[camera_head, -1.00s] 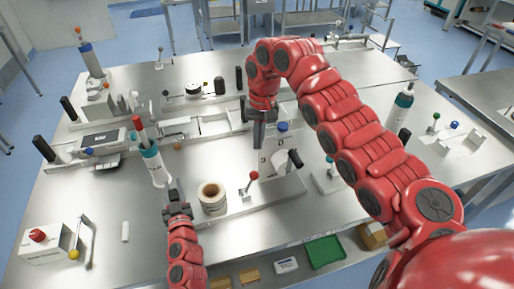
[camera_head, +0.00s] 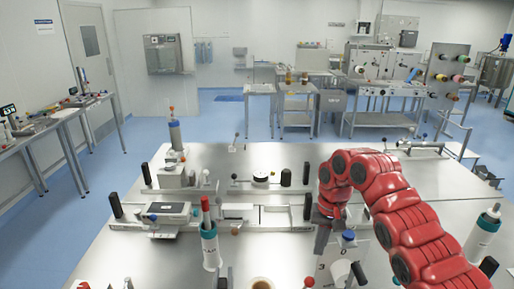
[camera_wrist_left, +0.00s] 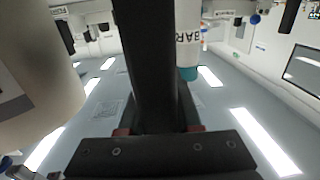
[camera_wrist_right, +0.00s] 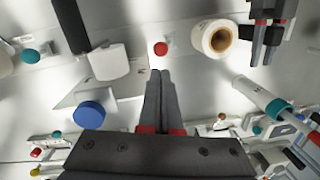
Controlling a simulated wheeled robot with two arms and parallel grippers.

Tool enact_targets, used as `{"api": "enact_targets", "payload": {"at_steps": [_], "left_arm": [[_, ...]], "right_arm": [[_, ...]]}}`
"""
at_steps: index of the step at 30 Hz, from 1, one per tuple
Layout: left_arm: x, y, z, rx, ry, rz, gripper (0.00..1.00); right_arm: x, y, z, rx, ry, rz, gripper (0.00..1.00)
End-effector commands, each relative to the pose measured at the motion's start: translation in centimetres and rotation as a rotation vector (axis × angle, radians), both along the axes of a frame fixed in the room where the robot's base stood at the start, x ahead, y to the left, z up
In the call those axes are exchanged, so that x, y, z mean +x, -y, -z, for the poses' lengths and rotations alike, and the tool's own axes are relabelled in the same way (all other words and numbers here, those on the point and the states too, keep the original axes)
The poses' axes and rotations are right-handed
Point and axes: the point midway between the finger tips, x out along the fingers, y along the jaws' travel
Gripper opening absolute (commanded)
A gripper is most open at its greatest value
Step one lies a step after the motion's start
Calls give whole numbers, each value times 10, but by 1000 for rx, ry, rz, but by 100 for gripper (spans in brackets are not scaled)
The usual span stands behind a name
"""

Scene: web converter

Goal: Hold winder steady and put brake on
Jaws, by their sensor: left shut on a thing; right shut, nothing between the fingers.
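The paper roll (camera_head: 262,284) shows only its top at the bottom edge of the head view. In the right wrist view the whole roll (camera_wrist_right: 215,40) stands on a metal base. A red ball knob (camera_wrist_right: 160,48), also at the head view's bottom edge (camera_head: 308,282), lies just beyond my right fingertips. My right gripper (camera_wrist_right: 160,72) is shut and empty, apart from the knob, beside a blue knob (camera_wrist_right: 90,115). My left gripper (camera_wrist_right: 265,40) is beside the roll, shut on a dark handle-like piece (camera_wrist_left: 148,60); what that belongs to is unclear. It is outside the head view.
A white bottle with a red top (camera_head: 210,245) stands near the roll. A white block with a blue knob (camera_head: 348,236) and a black handle (camera_head: 358,275) stand beside my right gripper. Metal rails (camera_head: 250,218) cross the bench behind. The bench's far part is partly clear.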

Motion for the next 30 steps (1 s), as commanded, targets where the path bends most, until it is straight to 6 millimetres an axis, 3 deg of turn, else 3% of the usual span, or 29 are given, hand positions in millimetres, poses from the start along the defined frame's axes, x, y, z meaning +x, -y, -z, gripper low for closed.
{"api": "enact_targets", "payload": {"at_steps": [2, 3, 8, 20, 23, 30], "left_arm": [[0, 0, -2, -2, 3, 0, 0], [1, 0, -2, -1, 3, 0, 40], [1, 0, -3, -1, 5, 0, 67], [-7, 1, -2, -1, 5, 2, 67], [-20, 2, -3, -1, 6, 2, 67], [-75, 5, -2, -5, 2, 2, 67]], "right_arm": [[0, 0, 0, 0, 0, 0, 0], [0, 0, 0, 0, 0, 0, 0], [0, 0, 0, 0, 0, 0, 0], [0, 0, 0, 0, 0, 0, 0], [0, 0, 0, 0, 0, 0, 0], [0, 0, -1, 0, 0, 0, 0]]}}
